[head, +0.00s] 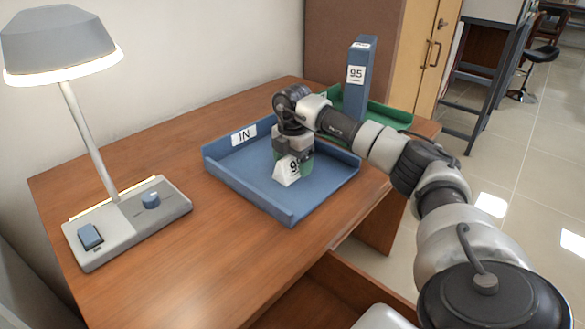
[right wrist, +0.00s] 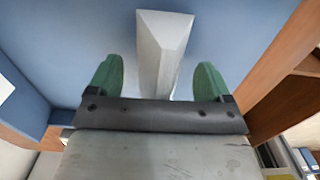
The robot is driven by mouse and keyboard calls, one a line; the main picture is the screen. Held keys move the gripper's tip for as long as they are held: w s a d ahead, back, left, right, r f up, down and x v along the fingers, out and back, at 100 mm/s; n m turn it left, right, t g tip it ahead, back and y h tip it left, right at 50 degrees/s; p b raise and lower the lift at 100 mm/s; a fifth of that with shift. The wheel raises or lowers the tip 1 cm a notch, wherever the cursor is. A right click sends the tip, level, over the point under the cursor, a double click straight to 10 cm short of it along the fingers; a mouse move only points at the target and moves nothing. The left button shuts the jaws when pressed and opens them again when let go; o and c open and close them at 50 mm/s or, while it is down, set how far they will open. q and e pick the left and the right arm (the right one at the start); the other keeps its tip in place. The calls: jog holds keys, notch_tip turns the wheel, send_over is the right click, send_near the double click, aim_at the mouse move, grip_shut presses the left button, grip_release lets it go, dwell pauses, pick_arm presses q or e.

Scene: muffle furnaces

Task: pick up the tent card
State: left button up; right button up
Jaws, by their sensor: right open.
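The white tent card (head: 287,171) with a black number, partly hidden, stands in the blue tray (head: 222,168) marked IN. It also shows in the right wrist view (right wrist: 164,45) as a white ridge running between the fingers. My right gripper (head: 300,163) points down over the tray, just behind the card in the head view. In the right wrist view its two green fingers (right wrist: 158,80) are apart, one on each side of the card, with a gap on both sides. My left gripper is not in view.
A desk lamp (head: 130,220) stands on the left of the wooden desk (head: 150,285). A green tray (head: 395,117) and a blue upright block (head: 358,90) marked 95 are behind my right arm. The tray's low walls surround the card. The desk front is clear.

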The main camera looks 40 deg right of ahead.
jog(key=shift+f, duration=0.55)
jog(key=c, duration=1)
jog(key=shift+r, duration=0.1)
